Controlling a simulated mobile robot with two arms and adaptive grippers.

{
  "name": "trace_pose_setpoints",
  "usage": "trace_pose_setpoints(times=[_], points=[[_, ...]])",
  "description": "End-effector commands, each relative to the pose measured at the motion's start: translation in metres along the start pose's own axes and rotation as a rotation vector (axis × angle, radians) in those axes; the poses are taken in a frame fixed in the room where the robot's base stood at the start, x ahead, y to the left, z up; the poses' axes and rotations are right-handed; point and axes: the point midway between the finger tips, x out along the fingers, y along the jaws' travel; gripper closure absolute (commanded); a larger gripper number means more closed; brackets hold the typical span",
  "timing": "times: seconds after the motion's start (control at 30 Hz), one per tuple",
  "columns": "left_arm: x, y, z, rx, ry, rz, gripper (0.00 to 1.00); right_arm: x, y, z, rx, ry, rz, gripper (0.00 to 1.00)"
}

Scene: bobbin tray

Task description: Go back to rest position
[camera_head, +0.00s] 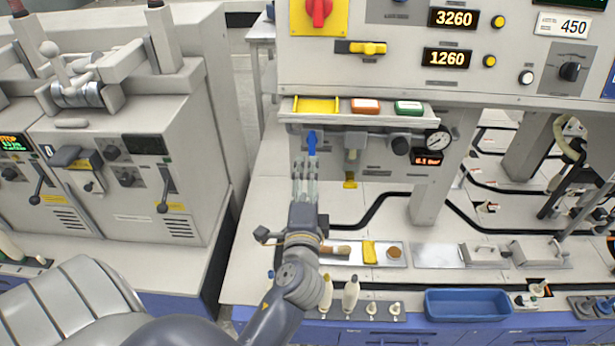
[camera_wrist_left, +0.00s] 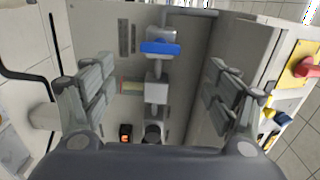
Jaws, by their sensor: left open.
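My left gripper (camera_head: 305,175) reaches up from the bottom of the head view toward the machine's front. In the left wrist view its fingers (camera_wrist_left: 162,92) are wide apart with nothing held between them. A blue valve handle (camera_head: 312,143) stands just beyond the fingertips in the head view. The blue handle (camera_wrist_left: 160,47) also shows in the left wrist view, lying across the picture, ahead of the gap between the fingers and apparently clear of them. My right gripper is in neither view.
A pressure gauge (camera_head: 438,140) and a shelf with coloured blocks (camera_head: 366,106) are by the gripper. Below lie a metal tray (camera_head: 340,262) with a brush, several bobbins (camera_head: 351,295) and a blue bin (camera_head: 480,303). A grey machine (camera_head: 120,190) stands at left.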

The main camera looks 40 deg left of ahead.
Motion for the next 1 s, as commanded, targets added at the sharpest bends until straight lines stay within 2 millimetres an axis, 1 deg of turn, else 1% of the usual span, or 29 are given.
trace_pose_setpoints(times=[0.4, 0.47, 0.53, 0.57, 0.67, 0.7, 0.77, 0.8, 0.87, 0.9, 0.97, 1.0], points=[[0.001, 0.001, -0.001, 0.0, 0.001, 0.002, 0.2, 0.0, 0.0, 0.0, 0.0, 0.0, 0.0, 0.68], [0.001, 0.007, -0.003, -0.003, 0.009, 0.014, 0.2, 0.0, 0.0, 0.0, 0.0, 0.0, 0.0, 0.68], [0.002, 0.026, -0.01, -0.011, 0.031, 0.05, 0.2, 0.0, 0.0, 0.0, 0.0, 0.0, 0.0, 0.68], [0.002, 0.038, -0.015, -0.018, 0.043, 0.073, 0.2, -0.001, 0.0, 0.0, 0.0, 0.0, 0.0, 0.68], [-0.001, 0.097, -0.033, -0.053, 0.098, 0.187, 0.2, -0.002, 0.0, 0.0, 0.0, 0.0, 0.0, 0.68], [-0.004, 0.126, -0.04, -0.073, 0.119, 0.246, 0.2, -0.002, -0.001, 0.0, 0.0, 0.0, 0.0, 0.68], [-0.013, 0.171, -0.048, -0.108, 0.147, 0.338, 0.2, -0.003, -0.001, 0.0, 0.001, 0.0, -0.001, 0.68], [-0.021, 0.201, -0.053, -0.133, 0.16, 0.4, 0.2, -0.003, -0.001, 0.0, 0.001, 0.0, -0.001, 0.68], [-0.035, 0.245, -0.056, -0.17, 0.173, 0.494, 0.2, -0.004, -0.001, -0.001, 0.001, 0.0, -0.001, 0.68], [-0.046, 0.273, -0.057, -0.195, 0.177, 0.557, 0.2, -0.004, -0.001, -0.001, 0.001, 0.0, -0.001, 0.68], [-0.066, 0.315, -0.056, -0.235, 0.172, 0.652, 0.2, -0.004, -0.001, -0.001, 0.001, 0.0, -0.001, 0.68], [-0.08, 0.342, -0.053, -0.263, 0.164, 0.715, 0.2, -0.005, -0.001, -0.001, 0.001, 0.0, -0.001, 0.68]])
